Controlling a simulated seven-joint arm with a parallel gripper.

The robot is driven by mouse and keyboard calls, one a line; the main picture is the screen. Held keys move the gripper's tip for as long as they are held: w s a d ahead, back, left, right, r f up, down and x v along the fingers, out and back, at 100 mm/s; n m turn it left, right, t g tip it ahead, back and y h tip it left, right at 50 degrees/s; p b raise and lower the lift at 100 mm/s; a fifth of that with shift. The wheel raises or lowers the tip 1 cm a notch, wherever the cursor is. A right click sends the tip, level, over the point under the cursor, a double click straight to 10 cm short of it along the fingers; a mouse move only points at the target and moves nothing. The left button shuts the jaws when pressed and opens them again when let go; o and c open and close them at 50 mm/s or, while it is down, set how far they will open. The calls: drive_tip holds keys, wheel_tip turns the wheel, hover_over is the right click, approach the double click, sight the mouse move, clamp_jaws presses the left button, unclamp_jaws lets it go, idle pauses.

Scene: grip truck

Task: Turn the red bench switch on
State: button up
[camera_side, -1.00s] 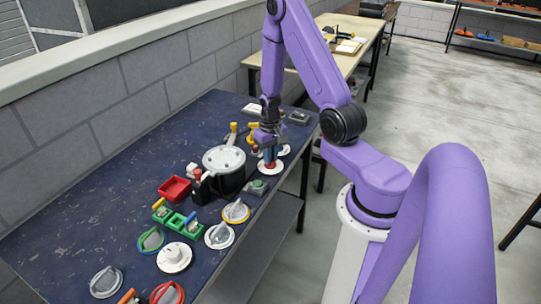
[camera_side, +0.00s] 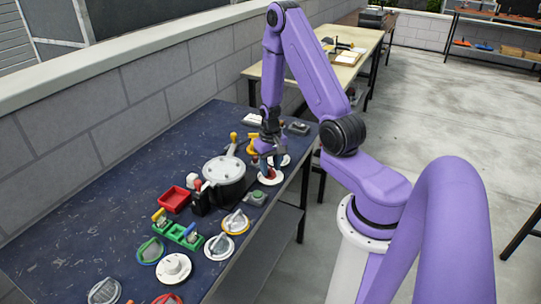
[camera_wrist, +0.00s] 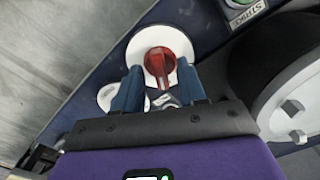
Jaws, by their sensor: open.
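The red bench switch (camera_wrist: 158,62) is a red handle on a round white base. It is upper middle in the wrist view and near the table's right edge in the side view (camera_side: 270,177). My gripper (camera_wrist: 160,80) is open, with its two blue fingers on either side of the handle's near end. I cannot tell whether either finger touches it. In the side view my gripper (camera_side: 268,160) is low over the switch and partly hides the handle.
A round metal-lidded pot (camera_side: 224,168) stands left of the switch, close to my gripper. A small green-button box (camera_side: 256,198) is in front. A red tray (camera_side: 174,199) and several dials and knobs fill the near table. A wall runs behind the table (camera_side: 95,220).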

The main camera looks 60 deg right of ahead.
sight(270, 169)
wheel_tip(270, 169, up, 17)
drive_tip(key=shift+r, duration=0.15)
idle(0.6)
drive_tip(key=shift+a, duration=0.1)
drive_tip(key=s+a+r+n, duration=0.1)
drive_tip(key=s+a+n, duration=0.1)
drive_tip(key=a+n, duration=0.45)
drive_tip(key=s+a+r+n, duration=0.1)
drive_tip(key=a+r+n, duration=0.15)
drive_tip(key=a, duration=0.75)
drive_tip(key=s+a+n, duration=0.4)
drive_tip(key=s+n, duration=0.1)
drive_tip(key=s, duration=0.3)
drive_tip(key=s+a+n, duration=0.4)
drive_tip(key=s, duration=0.3)
drive_tip(key=shift+s+r+n, duration=0.2)
drive_tip(key=shift+s+n, duration=0.15)
drive_tip(key=shift+n, duration=0.05)
